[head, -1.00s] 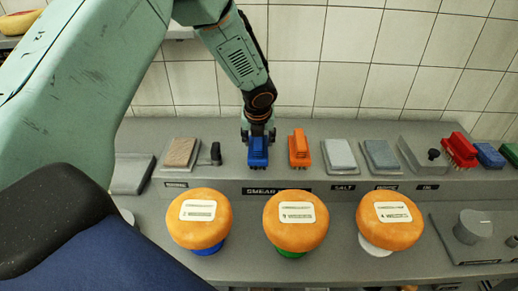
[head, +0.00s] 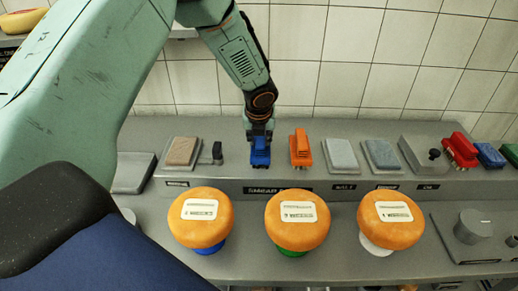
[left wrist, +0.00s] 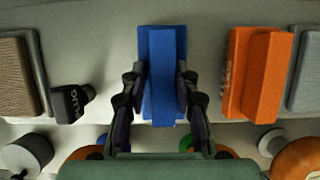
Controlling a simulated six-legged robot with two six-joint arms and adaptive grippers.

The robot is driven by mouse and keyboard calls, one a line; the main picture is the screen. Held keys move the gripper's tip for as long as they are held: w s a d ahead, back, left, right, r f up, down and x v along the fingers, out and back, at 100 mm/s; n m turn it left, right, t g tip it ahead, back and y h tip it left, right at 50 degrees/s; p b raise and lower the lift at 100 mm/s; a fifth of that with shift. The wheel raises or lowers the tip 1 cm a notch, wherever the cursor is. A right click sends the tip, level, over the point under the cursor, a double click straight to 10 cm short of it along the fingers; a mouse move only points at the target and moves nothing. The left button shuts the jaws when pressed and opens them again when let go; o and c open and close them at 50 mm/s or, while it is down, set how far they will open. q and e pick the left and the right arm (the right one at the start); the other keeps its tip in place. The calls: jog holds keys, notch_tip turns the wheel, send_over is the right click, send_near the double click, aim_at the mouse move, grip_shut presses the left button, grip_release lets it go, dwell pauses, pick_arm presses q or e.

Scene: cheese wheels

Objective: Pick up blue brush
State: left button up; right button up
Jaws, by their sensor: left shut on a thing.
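The blue brush (head: 260,153) is at the raised back shelf, above the "SMEAR" label in the head view. My left gripper (head: 260,135) comes down on it from above and behind. In the left wrist view the blue brush (left wrist: 162,75) lies between the two dark fingers of my left gripper (left wrist: 161,92), one on each long side, shut on it. Whether the brush still touches the shelf I cannot tell. The right gripper does not show in either view.
An orange brush (head: 300,150) stands close to the right of the blue one. Three orange cheese wheels (head: 297,219) stand in front. A red brush (head: 459,150) is further right.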

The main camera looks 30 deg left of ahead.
aim_at(260, 138)
pick_arm(q)
jog(key=shift+s+d+f, duration=0.1)
jog(key=shift+d+f, duration=0.05)
jog(key=shift+f, duration=0.05)
grip_shut()
notch_tip(260, 138, up, 10)
jog(key=shift+r+p, duration=0.1)
jog(key=shift+p, duration=0.3)
jog(key=shift+r, duration=0.15)
jog(key=shift+w+a, duration=0.2)
jog(key=shift+w, duration=0.05)
